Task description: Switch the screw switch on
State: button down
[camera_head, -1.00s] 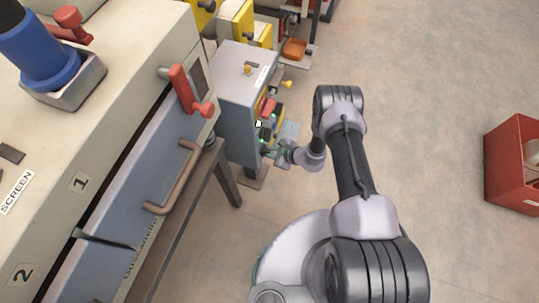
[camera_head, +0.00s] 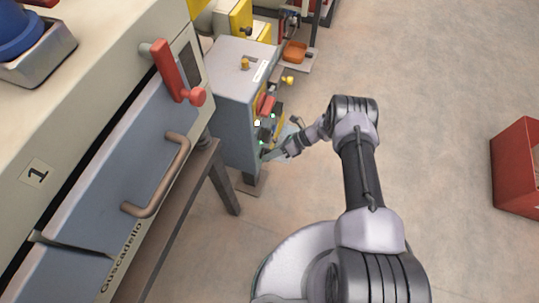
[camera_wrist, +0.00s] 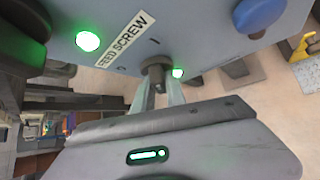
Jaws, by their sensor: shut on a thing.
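The screw switch (camera_wrist: 155,72) is a dark grey knob on the blue-grey panel, beside the FEED SCREW label (camera_wrist: 125,39) in the wrist view. My gripper (camera_wrist: 159,92) is shut on this knob, with a pale finger at each side. Small marks sit on the panel around the knob, one like a 0 to its left and a short line above it. In the head view my gripper (camera_head: 268,156) is at the front of the blue-grey control cabinet (camera_head: 235,80); the knob itself is too small to make out there.
A lit green lamp (camera_wrist: 88,41) is left of the label, and a smaller green light (camera_wrist: 178,73) is close by the right finger. A blue knob (camera_wrist: 258,14) juts out at right. A large machine with a red lever (camera_head: 172,72) stands at left; open floor lies right.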

jog(key=shift+w+m+g+y, duration=0.1)
jog(key=shift+m+g+y, duration=0.2)
jog(key=shift+g, duration=0.1)
dwell(0.4)
jog(key=c, duration=1.4)
grip_release()
jog(key=shift+a, duration=0.1)
jog(key=shift+o, duration=0.2)
jog(key=p+v, duration=0.1)
jog(key=v, duration=1.6)
jog(key=shift+w+d, duration=0.15)
jog(key=shift+d, duration=0.1)
